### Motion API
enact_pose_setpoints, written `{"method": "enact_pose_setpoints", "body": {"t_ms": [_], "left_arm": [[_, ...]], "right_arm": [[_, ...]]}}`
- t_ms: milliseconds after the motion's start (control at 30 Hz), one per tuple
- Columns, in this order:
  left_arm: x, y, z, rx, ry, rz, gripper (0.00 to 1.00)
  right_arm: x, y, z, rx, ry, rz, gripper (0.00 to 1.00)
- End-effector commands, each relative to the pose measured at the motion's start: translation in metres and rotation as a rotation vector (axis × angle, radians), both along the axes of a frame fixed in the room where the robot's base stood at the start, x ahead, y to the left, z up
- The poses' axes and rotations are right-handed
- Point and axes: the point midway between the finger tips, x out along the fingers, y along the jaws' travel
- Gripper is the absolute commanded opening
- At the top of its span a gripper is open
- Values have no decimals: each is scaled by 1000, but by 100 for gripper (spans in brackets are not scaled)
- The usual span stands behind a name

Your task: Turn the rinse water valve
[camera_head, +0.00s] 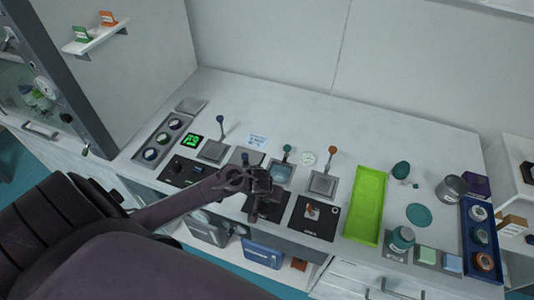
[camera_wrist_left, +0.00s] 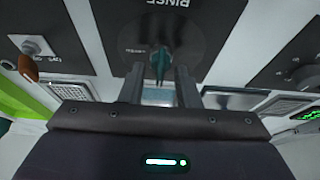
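The rinse valve is a teal handle (camera_wrist_left: 160,64) on a dark round plate (camera_wrist_left: 205,25) marked RINSE, in the left wrist view. My left gripper (camera_wrist_left: 161,88) has its two fingers apart, one on each side of the handle, with gaps showing; contact cannot be made out. In the head view my left gripper (camera_head: 262,190) is over the black rinse panel (camera_head: 276,211) at the table's front and hides the handle. My right gripper is not in view.
A teal-knobbed lever (camera_head: 287,150) and an orange-knobbed lever (camera_head: 332,151) stand behind the panels. A blue-knobbed lever (camera_head: 220,120) and green display (camera_head: 191,141) are to the left. A black panel (camera_head: 314,218) and green tray (camera_head: 366,205) lie to the right.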

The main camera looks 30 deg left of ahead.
Motion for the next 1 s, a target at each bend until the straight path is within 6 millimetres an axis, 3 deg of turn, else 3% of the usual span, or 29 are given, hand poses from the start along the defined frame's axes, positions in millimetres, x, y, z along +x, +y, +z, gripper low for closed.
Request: {"method": "enact_pose_setpoints", "body": {"t_ms": [133, 367, 733, 1000], "left_arm": [[0, 0, 0, 0, 0, 0, 28], [0, 0, 0, 0, 0, 0, 0], [0, 1, 0, 2, 0, -27, 0], [0, 2, 0, 0, 0, -169, 0]], "right_arm": [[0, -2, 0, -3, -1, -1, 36], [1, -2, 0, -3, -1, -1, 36], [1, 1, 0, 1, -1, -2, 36], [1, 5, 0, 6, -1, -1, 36]]}}
